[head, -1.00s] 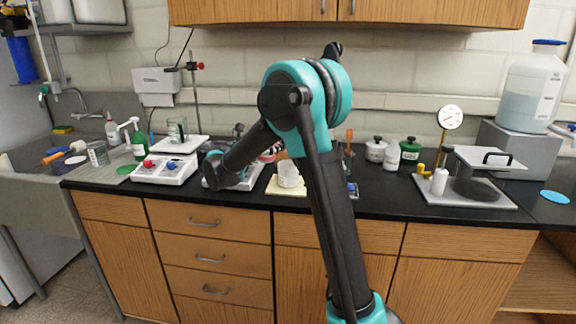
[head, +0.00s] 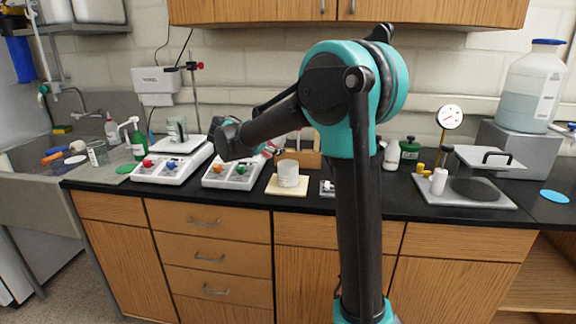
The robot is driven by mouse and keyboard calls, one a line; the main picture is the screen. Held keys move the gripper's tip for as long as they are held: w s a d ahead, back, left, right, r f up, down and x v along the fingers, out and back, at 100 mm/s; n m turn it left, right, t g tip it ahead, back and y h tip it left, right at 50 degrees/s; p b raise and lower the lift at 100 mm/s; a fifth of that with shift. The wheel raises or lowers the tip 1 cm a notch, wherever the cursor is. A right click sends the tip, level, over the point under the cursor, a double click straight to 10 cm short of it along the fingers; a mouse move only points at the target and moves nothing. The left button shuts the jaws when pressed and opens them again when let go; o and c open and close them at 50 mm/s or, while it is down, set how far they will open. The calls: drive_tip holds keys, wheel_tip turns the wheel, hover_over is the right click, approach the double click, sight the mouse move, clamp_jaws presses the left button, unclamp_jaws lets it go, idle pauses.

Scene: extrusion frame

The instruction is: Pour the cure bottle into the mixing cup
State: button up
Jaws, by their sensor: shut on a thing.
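The mixing cup (head: 288,174), a whitish cup, stands upright on a cream pad on the black counter. My forearm reaches left from the teal elbow, and my wrist is left of the cup and above the counter. My gripper (head: 265,148) is mostly hidden behind the forearm, a little left of the cup and higher in the picture. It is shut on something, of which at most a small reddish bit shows. I cannot make out the cure bottle or tell its tilt.
Two white button consoles (head: 232,174) stand left of the cup. A wooden rack (head: 306,148) is behind it. My upper arm hides part of the counter.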

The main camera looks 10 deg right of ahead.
drive_tip(key=shift+a+m+y, duration=0.15)
drive_tip(key=shift+m+y, duration=0.25)
drive_tip(key=shift+y, duration=0.2)
drive_tip(key=shift+w+a+r+m+y, duration=0.15)
drive_tip(key=shift+a+r+m+y, duration=0.15)
drive_tip(key=shift+r, duration=0.1)
drive_tip(key=shift+w+a+f+m+y, duration=0.15)
drive_tip(key=shift+a+f+m+y, duration=0.1)
drive_tip(key=shift+f+m+y, duration=0.35)
drive_tip(key=shift+w+a+r+m+t+y, duration=0.1)
drive_tip(key=shift+a+r+m+t+y, duration=0.25)
drive_tip(key=shift+r+y, duration=0.25)
drive_tip(key=shift+f, duration=0.1)
drive_tip(key=shift+w+a+f+m+y, duration=0.15)
drive_tip(key=shift+f+y, duration=0.1)
drive_tip(key=shift+f, duration=0.35)
drive_tip(key=shift+s+f+m+y, duration=0.1)
drive_tip(key=shift+f+y, duration=0.15)
drive_tip(key=shift+f, duration=0.3)
drive_tip(key=shift+w+a+f+t+y+p, duration=0.1)
drive_tip(key=shift+f+t+y+p, duration=0.2)
drive_tip(key=shift+f, duration=0.25)
